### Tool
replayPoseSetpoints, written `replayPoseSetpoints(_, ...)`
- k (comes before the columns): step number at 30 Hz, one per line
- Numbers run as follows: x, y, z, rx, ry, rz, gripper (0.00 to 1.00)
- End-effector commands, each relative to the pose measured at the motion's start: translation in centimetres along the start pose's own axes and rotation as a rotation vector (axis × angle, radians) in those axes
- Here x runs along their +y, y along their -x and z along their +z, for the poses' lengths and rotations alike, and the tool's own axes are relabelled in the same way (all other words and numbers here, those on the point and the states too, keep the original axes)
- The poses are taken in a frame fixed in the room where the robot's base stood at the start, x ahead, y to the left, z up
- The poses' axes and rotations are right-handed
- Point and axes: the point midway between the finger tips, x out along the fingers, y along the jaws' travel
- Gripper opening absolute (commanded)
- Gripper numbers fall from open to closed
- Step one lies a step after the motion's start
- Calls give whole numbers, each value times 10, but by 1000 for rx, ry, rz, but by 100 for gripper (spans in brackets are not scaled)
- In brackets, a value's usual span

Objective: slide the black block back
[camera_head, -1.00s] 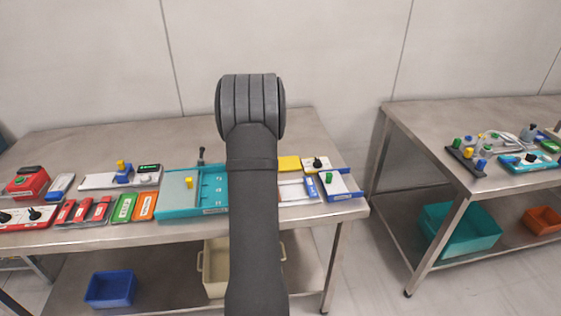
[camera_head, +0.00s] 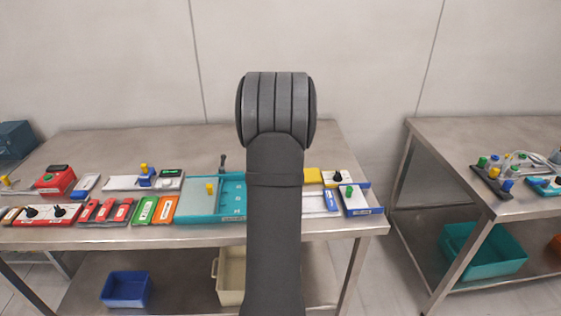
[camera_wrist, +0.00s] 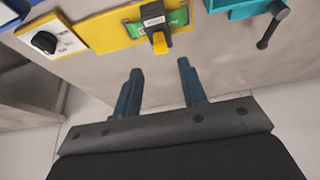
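In the wrist view a small black block (camera_wrist: 153,27) with a white label and a yellow knob sits over the green panel of a yellow unit (camera_wrist: 103,34). My gripper (camera_wrist: 160,66) is open and empty. Its two dark blue fingers point toward the block, with the knob between their lines and a gap left to it. In the head view my arm hides the gripper and the block. Only the right end of the yellow unit (camera_head: 312,175) shows beside the arm.
A white unit with a black dial (camera_wrist: 45,42) adjoins the yellow unit in the wrist view. A teal unit with a dark lever (camera_wrist: 272,25) stands on the other side. Bare steel bench (camera_head: 120,143) lies behind the row of units in the head view.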

Motion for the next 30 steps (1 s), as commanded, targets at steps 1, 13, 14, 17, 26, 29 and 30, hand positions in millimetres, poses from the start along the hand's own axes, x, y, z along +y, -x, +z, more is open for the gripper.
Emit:
replayPoseSetpoints(1,0,-13,0,-2,0,0,38)
replayPoseSetpoints(13,0,-79,0,1,0,0,38)
replayPoseSetpoints(14,0,-81,0,2,0,0,38)
replayPoseSetpoints(17,0,-86,0,2,0,1,38)
replayPoseSetpoints(26,0,-88,0,2,0,1,38)
replayPoseSetpoints(29,0,-88,0,2,0,0,19)
replayPoseSetpoints(30,0,-88,0,2,0,0,11)
